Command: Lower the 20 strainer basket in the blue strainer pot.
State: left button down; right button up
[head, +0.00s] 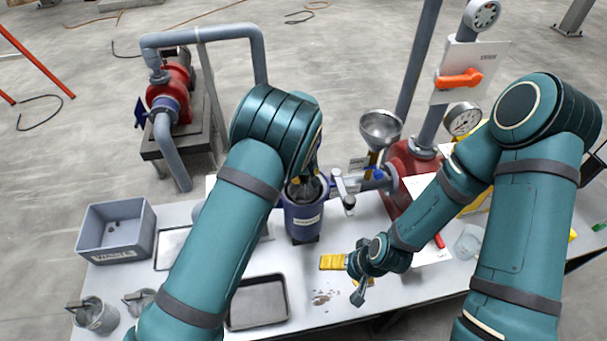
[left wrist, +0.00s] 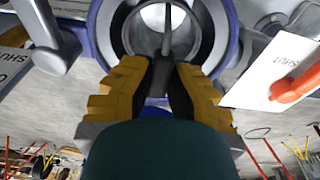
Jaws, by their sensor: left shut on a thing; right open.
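The blue strainer pot (head: 304,224) stands at the middle of the table with its top open. My left gripper (head: 306,183) is right over its mouth, partly hidden by my own arm. In the left wrist view my left gripper (left wrist: 164,72) is shut on the upright handle of the grey strainer basket (left wrist: 132,32). The basket's round rim lies within the blue pot's ring (left wrist: 104,30); how deep it sits I cannot tell. No number on it is readable. My right gripper (head: 358,287) is open and empty above the table's front, right of the pot.
Two metal baskets (head: 95,316) stand at the table's front left, near a grey bin (head: 116,232). A dark tray (head: 257,303) lies in front of the pot. A funnel (head: 380,128), red fitting and orange-handled valve (head: 459,79) stand to the right. Small debris (head: 321,297) lies near the right gripper.

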pick_arm(q)
jog(key=shift+f+b, duration=1.6)
jog(key=shift+f, duration=0.9)
jog(key=c, duration=1)
grip_release()
jog(key=shift+c, duration=0.2)
jog(key=shift+r+p, duration=2.85)
jog(key=shift+r, duration=2.2)
jog(key=shift+s+f, duration=0.1)
